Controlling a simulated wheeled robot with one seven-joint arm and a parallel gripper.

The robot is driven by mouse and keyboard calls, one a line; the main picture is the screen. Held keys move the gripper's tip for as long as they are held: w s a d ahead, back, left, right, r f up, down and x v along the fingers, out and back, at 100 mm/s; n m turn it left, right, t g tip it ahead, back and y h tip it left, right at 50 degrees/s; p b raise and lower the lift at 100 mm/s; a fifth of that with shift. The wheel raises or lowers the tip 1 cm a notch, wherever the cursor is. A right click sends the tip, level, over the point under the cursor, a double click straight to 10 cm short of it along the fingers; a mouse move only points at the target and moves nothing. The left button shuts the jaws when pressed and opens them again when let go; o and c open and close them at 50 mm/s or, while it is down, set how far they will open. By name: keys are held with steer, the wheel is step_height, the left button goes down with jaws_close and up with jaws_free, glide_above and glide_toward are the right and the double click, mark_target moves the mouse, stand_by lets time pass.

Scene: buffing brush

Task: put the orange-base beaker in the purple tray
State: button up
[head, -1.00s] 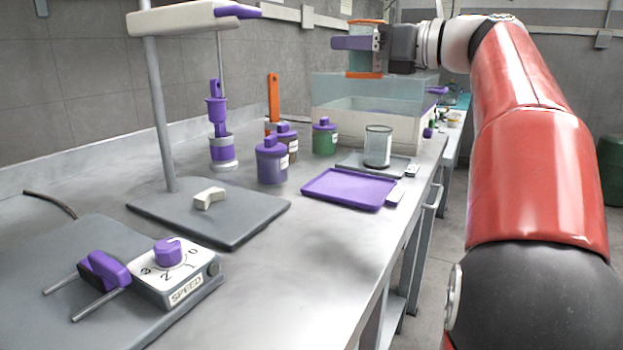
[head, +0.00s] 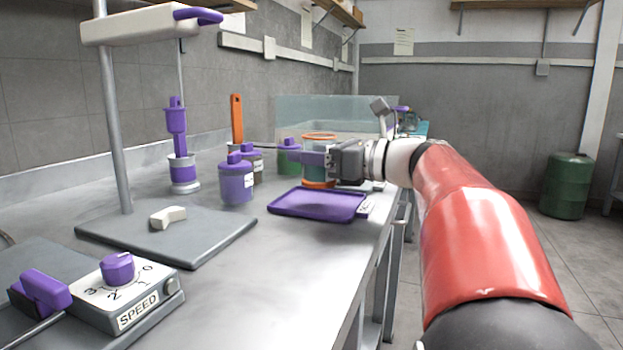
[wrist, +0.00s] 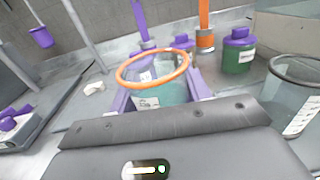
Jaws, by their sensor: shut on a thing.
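The orange-base beaker (head: 318,165) is clear, with an orange rim and an orange base. My gripper (head: 316,158) is shut on it, with purple fingers on its sides. In the head view it looks upright, over or just behind the far right part of the purple tray. I cannot tell whether its base touches anything. In the wrist view, the beaker (wrist: 154,85) sits between my fingers (wrist: 160,95), with its open orange rim towards the camera. The purple tray (head: 300,207) lies flat on the bench with its visible surface bare; a white label is at its right corner.
Purple-lidded jars (head: 236,182) stand left of the tray, with a green one (head: 289,155) behind. A plain beaker (wrist: 296,85) is close at the right in the wrist view. A clear tank (head: 340,112) stands behind. The stand's grey base (head: 170,238) is at left.

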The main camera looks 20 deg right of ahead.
mark_target(313, 173)
steer(key=shift+f+b, duration=0.3)
steer(key=shift+f, duration=1.5)
steer(key=shift+f, duration=0.1)
steer(key=o, duration=1)
steer(key=shift+s+d, duration=0.1)
steer(key=v, duration=1.1)
steer(key=shift+s+d, duration=0.25)
